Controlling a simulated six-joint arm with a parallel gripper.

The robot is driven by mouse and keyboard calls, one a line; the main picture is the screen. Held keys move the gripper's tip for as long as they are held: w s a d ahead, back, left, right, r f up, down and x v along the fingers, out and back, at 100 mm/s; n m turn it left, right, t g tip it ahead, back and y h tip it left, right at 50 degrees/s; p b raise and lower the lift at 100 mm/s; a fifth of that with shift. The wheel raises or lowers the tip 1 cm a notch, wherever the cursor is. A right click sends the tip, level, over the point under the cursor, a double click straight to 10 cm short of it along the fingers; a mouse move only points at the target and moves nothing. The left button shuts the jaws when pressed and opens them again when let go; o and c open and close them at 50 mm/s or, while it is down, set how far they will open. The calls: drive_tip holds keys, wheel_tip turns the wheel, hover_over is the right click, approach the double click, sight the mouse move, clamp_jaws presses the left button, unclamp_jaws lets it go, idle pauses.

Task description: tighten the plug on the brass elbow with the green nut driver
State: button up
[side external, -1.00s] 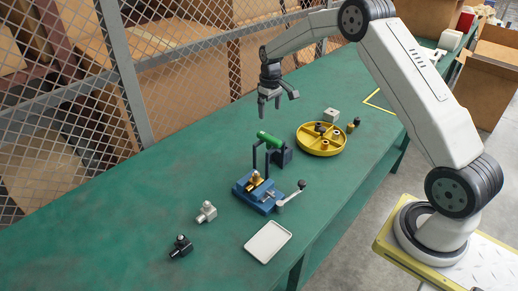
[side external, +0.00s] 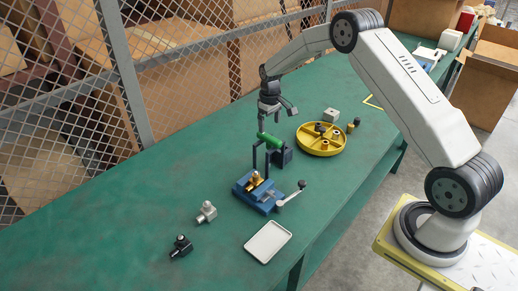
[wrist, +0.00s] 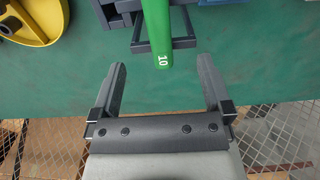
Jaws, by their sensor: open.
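The green nut driver (side external: 270,140) rests in a dark stand (side external: 282,156) behind the vise. In the wrist view its green handle (wrist: 157,35), marked 10, points toward my gripper. My gripper (side external: 270,118) is open and empty, just above and beside the handle. In the wrist view the two fingers of my gripper (wrist: 161,85) are spread wide, with the handle end lying ahead between their lines. The brass elbow (side external: 255,178) is held in the blue vise (side external: 258,194). The plug on it is too small to make out clearly.
A yellow divided tray (side external: 320,142) with small parts stands right of the driver stand. A grey block (side external: 331,115) sits behind it. A white tray (side external: 268,242), a pale fitting (side external: 206,212) and a black fitting (side external: 181,247) lie in front. The bench's left side is clear.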

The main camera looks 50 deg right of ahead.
sight(269, 136)
drive_tip(key=shift+f, duration=2.7)
clamp_jaws()
drive_tip(key=shift+r, duration=0.15)
wheel_tip(269, 136, up, 16)
idle(1.9)
